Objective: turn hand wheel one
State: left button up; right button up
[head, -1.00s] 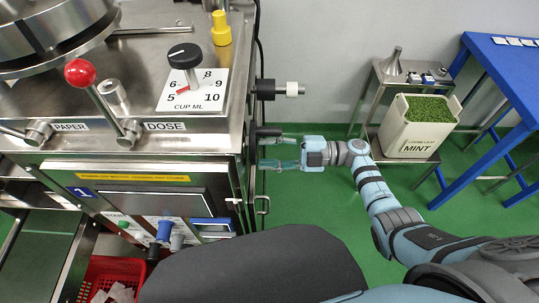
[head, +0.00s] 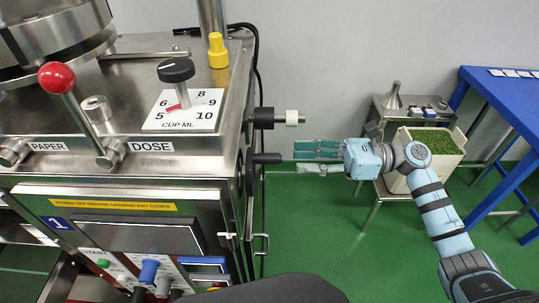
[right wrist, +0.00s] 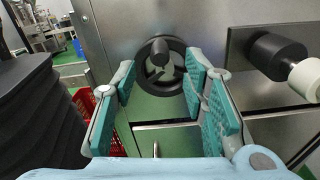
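The hand wheel (head: 249,172) is black and sits on the right side wall of the steel machine, seen nearly edge-on in the head view. Its dark handle (head: 267,158) sticks out to the right. The right wrist view shows the wheel (right wrist: 150,85) face-on, with its handle (right wrist: 165,55) pointing at the camera. My right gripper (head: 296,150) is to the right of the handle, apart from it, with its teal fingers pointing at the machine. In the right wrist view the fingers of this gripper (right wrist: 160,79) are spread, with nothing between them. My left gripper is not in view.
A black-and-white knob (head: 275,117) sticks out of the side wall above the wheel. A mint bin (head: 432,150) and a blue table (head: 510,90) stand at right.

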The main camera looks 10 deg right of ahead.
aim_at(268, 156)
jog(key=x, duration=0.8)
jog(key=shift+a+p, duration=0.1)
jog(key=shift+p, duration=0.2)
grip_shut()
jog(key=shift+w+m, duration=0.35)
jog(key=shift+m, duration=0.45)
